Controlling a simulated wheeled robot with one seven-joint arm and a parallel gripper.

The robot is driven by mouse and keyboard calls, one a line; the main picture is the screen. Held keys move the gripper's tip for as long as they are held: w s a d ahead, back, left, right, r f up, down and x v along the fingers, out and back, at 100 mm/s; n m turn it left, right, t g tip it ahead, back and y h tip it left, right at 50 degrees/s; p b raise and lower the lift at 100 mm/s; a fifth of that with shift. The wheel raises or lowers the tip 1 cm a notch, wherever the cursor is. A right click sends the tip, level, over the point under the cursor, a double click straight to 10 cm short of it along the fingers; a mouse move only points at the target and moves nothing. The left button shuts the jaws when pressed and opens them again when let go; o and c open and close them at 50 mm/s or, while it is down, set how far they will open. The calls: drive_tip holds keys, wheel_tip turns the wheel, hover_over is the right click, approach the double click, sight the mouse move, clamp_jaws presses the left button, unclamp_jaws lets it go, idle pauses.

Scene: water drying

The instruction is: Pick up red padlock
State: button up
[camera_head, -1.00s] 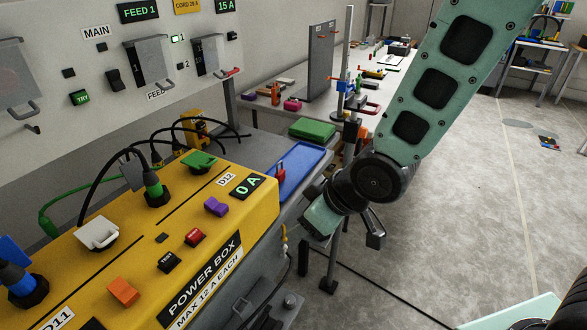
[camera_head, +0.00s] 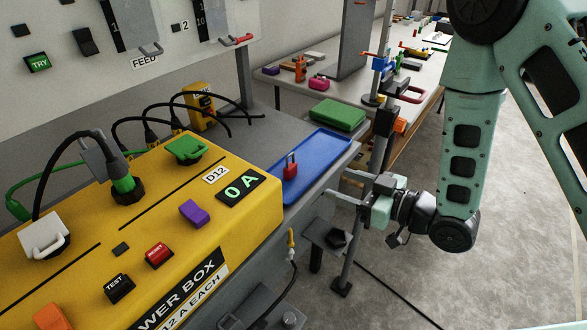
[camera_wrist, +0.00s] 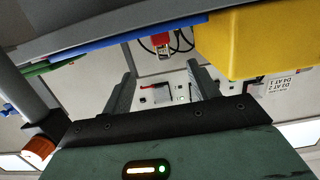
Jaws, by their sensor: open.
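The red padlock (camera_head: 291,168) stands upright with its shackle up on the left part of the blue tray (camera_head: 332,149), close to the yellow power box. My gripper (camera_head: 336,187) is open and empty. In the head view it is to the right of the padlock, beside the tray's near right edge, with its fingers pointing left. In the wrist view the two fingers (camera_wrist: 160,70) are spread apart with nothing between them. The tray's blue underside or edge (camera_wrist: 130,40) shows at the top there.
The yellow power box (camera_head: 130,215) with plugs and buttons stands left of the tray; it also shows in the wrist view (camera_wrist: 265,40). A green case (camera_head: 337,115) lies behind the tray. A grey post (camera_head: 365,210) stands near my gripper.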

sight(294, 169)
drive_tip(key=b, duration=0.4)
drive_tip(key=w+a+f+b, duration=0.1)
drive_tip(key=b, duration=0.3)
drive_tip(key=shift+w+a, duration=0.1)
drive_tip(key=shift+a, duration=0.15)
drive_tip(key=shift+a+b, duration=0.1)
drive_tip(key=shift+b, duration=1)
drive_tip(key=x, duration=0.4)
drive_tip(key=p+x, duration=0.1)
drive_tip(key=x, duration=0.1)
drive_tip(key=shift+w+a+r, duration=0.1)
drive_tip(key=shift+a+r, duration=0.05)
drive_tip(key=shift+r, duration=0.15)
drive_tip(key=shift+x, duration=3.1)
drive_tip(key=shift+f, duration=0.15)
drive_tip(key=c, duration=1.1)
